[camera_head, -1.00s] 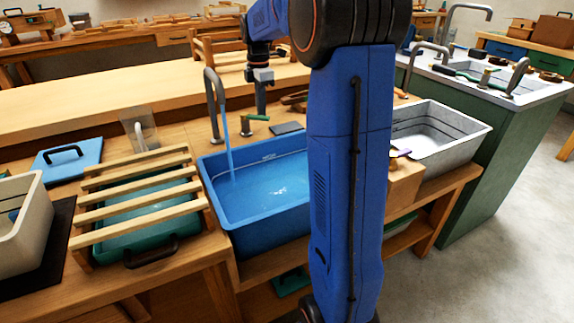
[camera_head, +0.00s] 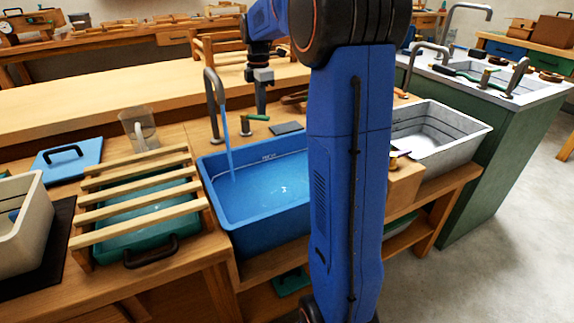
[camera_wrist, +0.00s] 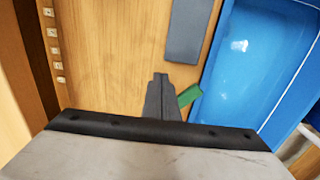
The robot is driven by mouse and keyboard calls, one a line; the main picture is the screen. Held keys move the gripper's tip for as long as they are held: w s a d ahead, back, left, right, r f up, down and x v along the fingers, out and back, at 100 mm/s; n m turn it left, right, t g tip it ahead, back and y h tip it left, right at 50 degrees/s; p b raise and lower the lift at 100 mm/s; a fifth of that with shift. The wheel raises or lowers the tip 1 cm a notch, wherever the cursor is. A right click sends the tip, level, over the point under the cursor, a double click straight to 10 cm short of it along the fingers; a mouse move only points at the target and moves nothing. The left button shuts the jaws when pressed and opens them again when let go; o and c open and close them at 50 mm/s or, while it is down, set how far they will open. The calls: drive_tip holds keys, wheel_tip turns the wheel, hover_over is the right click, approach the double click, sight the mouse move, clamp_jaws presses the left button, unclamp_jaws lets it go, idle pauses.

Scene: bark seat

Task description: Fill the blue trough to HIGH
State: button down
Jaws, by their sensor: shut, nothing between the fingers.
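The blue trough (camera_head: 250,215) stands on the wooden bench, left of my arm, with water in it. A stream runs from the grey curved tap (camera_head: 212,100) into its back left part. A line with small writing shows on the trough's inner back wall, close above the water; the writing is too small to read. A green-handled valve (camera_head: 256,117) sits behind the trough. My gripper (camera_head: 261,100) is shut and empty, above the bench by this valve. In the wrist view, the fingertips (camera_wrist: 161,82) are beside the green handle (camera_wrist: 188,96); I cannot tell whether they touch.
A dark flat slab (camera_head: 287,128) lies behind the trough. A slatted wooden rack (camera_head: 140,190) covers a green tub at the left. A clear jug (camera_head: 139,130) stands behind the rack. A grey metal trough (camera_head: 440,135) is at the right.

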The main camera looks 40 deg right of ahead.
drive_tip(key=shift+a, duration=0.1)
idle(0.3)
drive_tip(key=shift+s+a, duration=0.9)
drive_tip(key=shift+a, duration=0.2)
drive_tip(key=shift+s+a, duration=0.9)
drive_tip(key=shift+a, duration=0.2)
drive_tip(key=shift+w+d+r, duration=0.1)
drive_tip(key=shift+d+r, duration=0.2)
drive_tip(key=shift+r, duration=0.7)
drive_tip(key=shift+w+d+r, duration=0.1)
drive_tip(key=shift+d+r, duration=0.2)
drive_tip(key=shift+r, duration=0.7)
drive_tip(key=shift+d+r, duration=0.3)
drive_tip(key=shift+r, duration=0.7)
drive_tip(key=shift+s, duration=0.1)
